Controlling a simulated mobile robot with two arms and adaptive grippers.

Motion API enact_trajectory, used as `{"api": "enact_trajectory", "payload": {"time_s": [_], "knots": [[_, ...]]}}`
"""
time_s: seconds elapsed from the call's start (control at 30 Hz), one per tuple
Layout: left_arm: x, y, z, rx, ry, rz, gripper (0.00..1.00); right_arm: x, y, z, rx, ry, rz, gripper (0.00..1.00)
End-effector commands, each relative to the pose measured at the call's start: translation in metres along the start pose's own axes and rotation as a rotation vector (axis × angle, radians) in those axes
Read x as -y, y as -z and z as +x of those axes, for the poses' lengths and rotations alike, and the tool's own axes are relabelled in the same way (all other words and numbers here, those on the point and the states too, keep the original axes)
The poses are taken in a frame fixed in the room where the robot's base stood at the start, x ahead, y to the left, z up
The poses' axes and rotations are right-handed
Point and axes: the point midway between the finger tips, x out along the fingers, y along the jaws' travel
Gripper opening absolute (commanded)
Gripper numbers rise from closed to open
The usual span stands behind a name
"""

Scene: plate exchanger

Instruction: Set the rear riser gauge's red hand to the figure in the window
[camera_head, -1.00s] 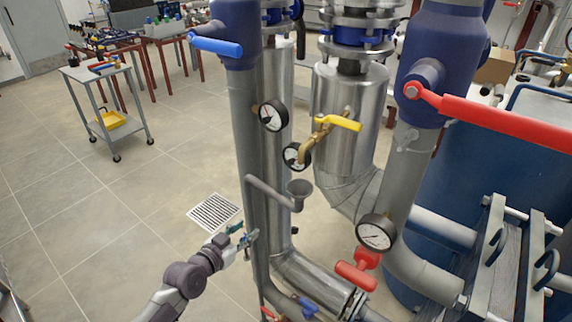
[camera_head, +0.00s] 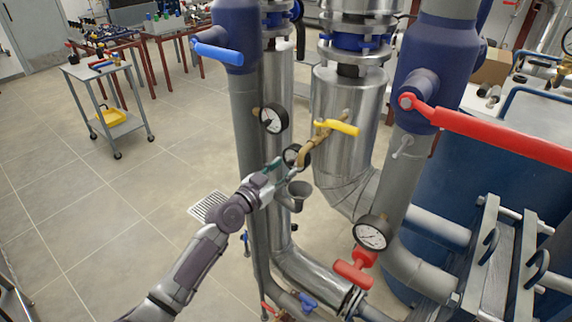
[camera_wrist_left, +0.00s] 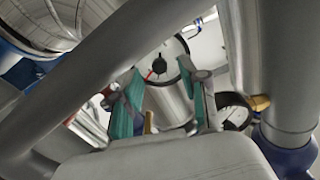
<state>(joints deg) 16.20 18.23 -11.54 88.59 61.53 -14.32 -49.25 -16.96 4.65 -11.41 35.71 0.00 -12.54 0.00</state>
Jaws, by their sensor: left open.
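In the left wrist view a white dial (camera_wrist_left: 170,60) with a black centre and a short red hand (camera_wrist_left: 150,74) shows beyond the fingers, partly cut off by a pipe. My left gripper (camera_head: 273,172) is open just in front of that gauge, and its teal fingers (camera_wrist_left: 163,100) are apart with nothing visible between them. No figure in a window can be read. My right gripper is not in view.
Another gauge (camera_head: 270,118) is on the front left pipe and one (camera_head: 373,233) is on the right pipe. Open floor lies to the left.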

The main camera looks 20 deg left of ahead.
Motion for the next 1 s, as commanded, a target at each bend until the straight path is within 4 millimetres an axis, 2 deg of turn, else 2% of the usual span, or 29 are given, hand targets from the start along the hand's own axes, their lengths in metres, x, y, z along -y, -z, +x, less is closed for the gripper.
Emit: {"api": "enact_trajectory", "payload": {"time_s": [0.17,0.47,0.57,0.73,1.0], "knots": [[0.000,0.000,0.015,-0.001,0.001,-0.001,0.44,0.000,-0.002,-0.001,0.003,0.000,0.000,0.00],[0.000,-0.001,0.017,0.000,0.000,-0.001,0.44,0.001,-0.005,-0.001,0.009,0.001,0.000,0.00],[0.000,-0.001,0.017,0.000,0.000,-0.001,0.30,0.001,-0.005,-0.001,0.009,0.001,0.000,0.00],[0.000,-0.001,0.017,0.001,0.000,-0.001,0.02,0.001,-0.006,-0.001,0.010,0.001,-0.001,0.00],[0.000,-0.001,0.017,0.001,0.000,-0.009,0.00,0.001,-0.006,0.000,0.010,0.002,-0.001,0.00]]}}
